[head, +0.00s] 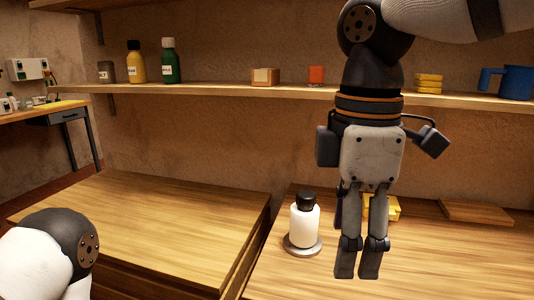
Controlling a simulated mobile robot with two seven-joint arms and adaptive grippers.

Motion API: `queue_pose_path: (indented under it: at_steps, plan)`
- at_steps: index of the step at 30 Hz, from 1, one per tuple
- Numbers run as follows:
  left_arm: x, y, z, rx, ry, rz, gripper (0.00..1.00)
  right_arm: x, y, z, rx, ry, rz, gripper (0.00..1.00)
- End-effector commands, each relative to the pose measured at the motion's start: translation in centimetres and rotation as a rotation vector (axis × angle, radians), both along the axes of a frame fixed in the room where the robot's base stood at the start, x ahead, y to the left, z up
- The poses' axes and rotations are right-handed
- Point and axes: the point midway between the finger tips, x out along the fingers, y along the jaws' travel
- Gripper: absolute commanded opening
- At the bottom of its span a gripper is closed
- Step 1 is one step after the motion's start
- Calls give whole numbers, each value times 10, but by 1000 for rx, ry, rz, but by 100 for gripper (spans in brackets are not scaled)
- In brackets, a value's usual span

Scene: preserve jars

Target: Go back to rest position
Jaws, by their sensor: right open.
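My right gripper (358,270) hangs down from above over the right-hand table, with its fingers pointing at the tabletop. It is open, and I see nothing between the fingers. A white bottle with a black lid (304,226) stands upright to its left, apart from the fingers. The bottle stands on a round grey base (289,246). A yellow object (395,208) is partly hidden behind the gripper. Only a rounded link of my left arm shows at the lower left; its gripper is out of view.
A wooden shelf (210,88) runs along the wall with a yellow bottle (136,66), a green bottle (170,65) and a blue mug (515,82). A wooden board (480,212) lies at the right. The left table (150,215) has a bare top.

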Motion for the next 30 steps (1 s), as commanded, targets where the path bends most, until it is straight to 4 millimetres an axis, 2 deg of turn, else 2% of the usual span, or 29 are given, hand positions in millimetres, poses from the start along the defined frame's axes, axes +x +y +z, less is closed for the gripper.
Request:
queue_pose_path:
  at_steps: [1,5,6,8,9,11,12,14,15,18,21,24,30]
  plan:
    - [0,0,0,0,1,0,58,2,4,-32,27,43,-48,62]
    - [0,0,0,0,1,0,58,-3,16,-123,122,140,-235,62]
    - [0,0,0,0,0,0,58,-9,18,-152,145,172,-307,62]
    - [1,0,-1,0,-1,0,58,-22,19,-198,173,219,-433,62]
    - [1,0,-1,0,-1,0,58,-35,17,-229,184,249,-528,62]
    - [0,0,0,0,-1,0,58,-60,11,-277,187,288,-692,62]
    - [0,0,0,0,0,0,58,-81,2,-309,177,306,-815,62]
    - [0,0,0,0,1,0,58,-118,-16,-350,143,314,-1002,62]
    - [0,0,0,0,1,0,58,-142,-32,-372,110,302,-1118,62]
    - [0,0,0,0,0,0,58,-197,-73,-405,16,239,-1344,62]
    - [0,0,0,0,-1,0,58,-233,-106,-415,-57,165,-1469,62]
    - [0,0,0,0,-1,0,58,-247,-123,-416,-89,116,-1522,62]
    - [0,0,0,0,-1,0,58,-248,-126,-417,-91,102,-1533,62]
